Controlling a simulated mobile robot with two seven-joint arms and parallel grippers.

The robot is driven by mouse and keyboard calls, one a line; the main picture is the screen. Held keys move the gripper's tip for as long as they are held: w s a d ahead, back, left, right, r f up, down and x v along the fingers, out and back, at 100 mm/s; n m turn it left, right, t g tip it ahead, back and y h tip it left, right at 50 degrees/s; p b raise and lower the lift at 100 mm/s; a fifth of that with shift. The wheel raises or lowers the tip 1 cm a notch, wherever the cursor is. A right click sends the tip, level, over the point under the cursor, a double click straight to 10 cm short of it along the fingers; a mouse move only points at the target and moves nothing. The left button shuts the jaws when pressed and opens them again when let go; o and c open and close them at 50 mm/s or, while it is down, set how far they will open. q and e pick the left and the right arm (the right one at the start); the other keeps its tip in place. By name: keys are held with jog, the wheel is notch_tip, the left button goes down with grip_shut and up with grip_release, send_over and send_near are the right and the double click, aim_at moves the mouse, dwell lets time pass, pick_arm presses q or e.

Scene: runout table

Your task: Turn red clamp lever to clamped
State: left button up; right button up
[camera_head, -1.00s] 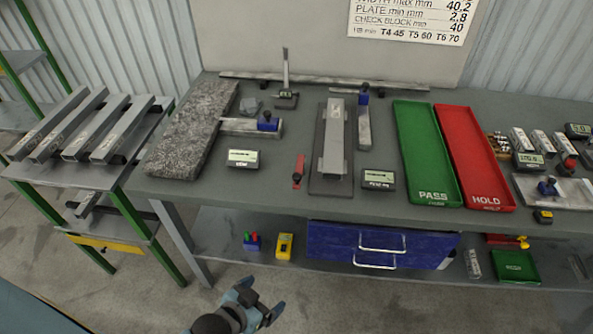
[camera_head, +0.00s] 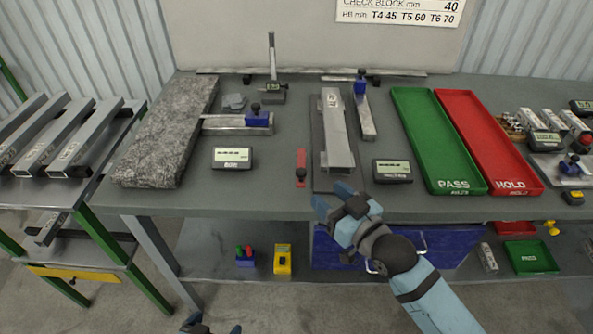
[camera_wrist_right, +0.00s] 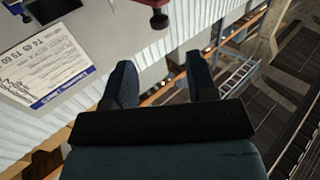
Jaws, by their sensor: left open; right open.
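The red clamp lever (camera_head: 301,162) is a short red bar with a black knob at its near end. It lies beside the dark fixture plate (camera_head: 322,176), which carries a grey profile piece (camera_head: 335,130). My right gripper (camera_head: 331,199) is open at the table's front edge, below and to the right of the lever and apart from it. In the right wrist view its two fingers (camera_wrist_right: 162,82) are spread with nothing between them. My left gripper (camera_head: 212,328) is open at the bottom edge, mostly cut off, well below the table top.
A gauge display (camera_head: 232,158) stands left of the lever and another display (camera_head: 392,171) right of the plate. A granite slab (camera_head: 170,130) lies at left. The green PASS tray (camera_head: 430,140) and red HOLD tray (camera_head: 488,140) lie at right. Bare table surrounds the lever's left side.

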aim_at(305, 174)
jog(key=x, duration=0.9)
jog(key=shift+w+a, duration=0.25)
jog(key=shift+w, duration=0.05)
jog(key=shift+c, duration=0.4)
jog(key=shift+d, duration=0.1)
grip_shut()
